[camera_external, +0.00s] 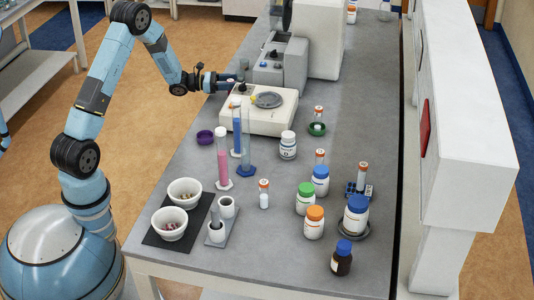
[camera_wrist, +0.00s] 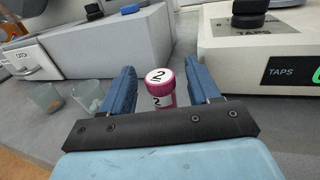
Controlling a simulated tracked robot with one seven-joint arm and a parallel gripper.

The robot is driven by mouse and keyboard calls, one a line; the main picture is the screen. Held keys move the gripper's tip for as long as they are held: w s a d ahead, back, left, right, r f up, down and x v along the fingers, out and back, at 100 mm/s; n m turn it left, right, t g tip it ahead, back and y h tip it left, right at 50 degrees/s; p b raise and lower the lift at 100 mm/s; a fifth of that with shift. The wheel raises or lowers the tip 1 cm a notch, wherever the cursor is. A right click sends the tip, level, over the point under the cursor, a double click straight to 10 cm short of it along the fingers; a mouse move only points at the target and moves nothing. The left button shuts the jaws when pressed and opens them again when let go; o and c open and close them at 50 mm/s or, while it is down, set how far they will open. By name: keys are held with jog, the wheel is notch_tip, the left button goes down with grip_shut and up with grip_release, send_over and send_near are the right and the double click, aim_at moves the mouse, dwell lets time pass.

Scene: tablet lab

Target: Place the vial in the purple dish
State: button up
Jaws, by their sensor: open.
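In the wrist view a pink vial (camera_wrist: 160,88) with a white top marked "2" stands between the two blue fingers of my gripper (camera_wrist: 160,70). The fingers are open, with a gap visible on both sides of the vial. The vial's lower part is hidden behind my gripper's dark crossbar. In the external view my gripper (camera_external: 233,78) is at the left side of the table, beside the scale; the vial there is too small to make out clearly. The small purple dish (camera_external: 205,137) sits near the table's left edge, nearer the camera than my gripper, and looks empty.
The white scale (camera_external: 260,118) stands close to my gripper. A grey machine (camera_external: 280,62) is behind it. A pink cylinder (camera_external: 223,158) and blue cylinders (camera_external: 237,130) stand right of the dish. Two glass cups (camera_wrist: 45,98) (camera_wrist: 88,95) are left of my fingers in the wrist view.

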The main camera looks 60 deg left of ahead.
jog(key=shift+x, duration=1.25)
grip_shut()
